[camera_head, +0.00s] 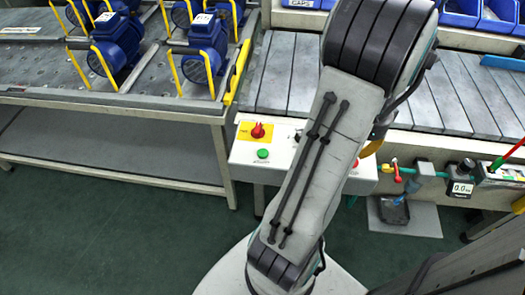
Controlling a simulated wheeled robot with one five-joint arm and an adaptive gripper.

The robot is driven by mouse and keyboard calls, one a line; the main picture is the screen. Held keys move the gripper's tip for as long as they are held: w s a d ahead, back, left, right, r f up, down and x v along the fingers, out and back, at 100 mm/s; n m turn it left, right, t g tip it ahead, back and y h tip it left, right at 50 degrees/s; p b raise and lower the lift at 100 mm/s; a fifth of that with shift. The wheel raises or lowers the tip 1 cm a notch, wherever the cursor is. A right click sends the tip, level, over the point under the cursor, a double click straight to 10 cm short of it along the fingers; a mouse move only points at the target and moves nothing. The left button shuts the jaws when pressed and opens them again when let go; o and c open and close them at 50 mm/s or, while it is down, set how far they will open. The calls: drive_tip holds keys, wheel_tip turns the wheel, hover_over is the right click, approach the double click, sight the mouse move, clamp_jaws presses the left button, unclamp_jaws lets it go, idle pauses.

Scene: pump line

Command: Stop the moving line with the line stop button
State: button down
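A white control box (245,150) stands at the front edge of the conveyor, partly hidden behind my arm. On its left part is a red knob (257,131) on a yellow plate, with a green button (263,154) below it. A small red part (355,163) shows on the box just right of my arm. Any labels are too small to read, so I cannot tell which control is the line stop button. The grey slatted line (460,90) runs behind the box. My arm crosses the middle of the view; my gripper cannot be made out.
Blue pumps (118,43) with yellow handles stand on a metal table (40,75) at the left. Blue bins (497,17) are at the back right. Valves and a gauge (460,188) line the conveyor's front at right. Green floor (110,235) is clear at lower left.

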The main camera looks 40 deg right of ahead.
drive_tip(key=shift+f+b, duration=1.5)
drive_tip(key=shift+f, duration=0.35)
drive_tip(key=shift+r, duration=0.2)
wheel_tip(320, 180, up, 3)
drive_tip(key=p, duration=0.3)
drive_tip(key=shift+r, duration=0.2)
